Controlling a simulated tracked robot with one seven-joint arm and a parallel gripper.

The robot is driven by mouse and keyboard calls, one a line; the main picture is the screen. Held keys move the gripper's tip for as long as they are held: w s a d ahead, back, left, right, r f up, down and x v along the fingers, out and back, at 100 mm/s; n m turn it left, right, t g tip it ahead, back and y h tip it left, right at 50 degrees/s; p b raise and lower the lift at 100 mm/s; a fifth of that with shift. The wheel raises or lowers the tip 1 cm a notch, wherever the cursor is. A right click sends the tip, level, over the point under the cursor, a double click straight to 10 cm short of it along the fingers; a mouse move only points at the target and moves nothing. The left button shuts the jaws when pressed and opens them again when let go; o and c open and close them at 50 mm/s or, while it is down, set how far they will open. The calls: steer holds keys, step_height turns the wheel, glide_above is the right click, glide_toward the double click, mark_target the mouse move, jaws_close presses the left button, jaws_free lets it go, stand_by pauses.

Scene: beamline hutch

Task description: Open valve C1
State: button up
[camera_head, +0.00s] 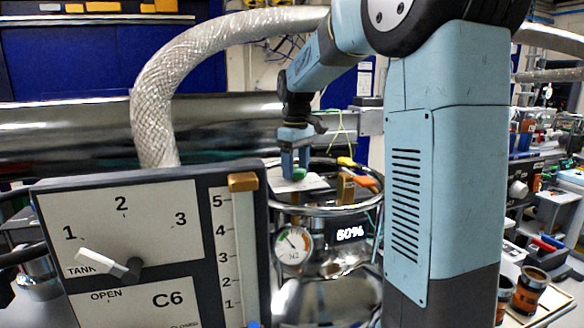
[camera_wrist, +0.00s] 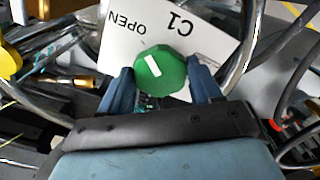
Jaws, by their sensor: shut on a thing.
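Valve C1 is a green knob (camera_wrist: 161,72) with a white mark on its top. It stands at a white plate (camera_wrist: 120,45) lettered OPEN and C1, which reads upside down in the wrist view. My gripper (camera_wrist: 160,85) has one blue finger on each side of the knob and is shut on it. In the head view my gripper (camera_head: 295,172) points down at the green knob (camera_head: 299,174) on top of the tank (camera_head: 330,300), inside a metal ring (camera_head: 330,211). The fingers partly hide the knob there.
A panel (camera_head: 120,240) with a 1-2-3 selector, a C6 label and a slider scale stands in front at left. A gauge (camera_head: 294,245) and a 50% display (camera_head: 351,233) sit below the ring. A braided hose (camera_head: 155,100) arches behind. Yellow and orange handles (camera_head: 360,178) are right of the knob.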

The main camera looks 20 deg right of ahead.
mark_target(296, 170)
steer(key=shift+n, duration=0.7)
steer(key=o, duration=1.1)
steer(key=shift+c, duration=0.2)
step_height(296, 170, up, 14)
steer(key=shift+f, duration=0.15)
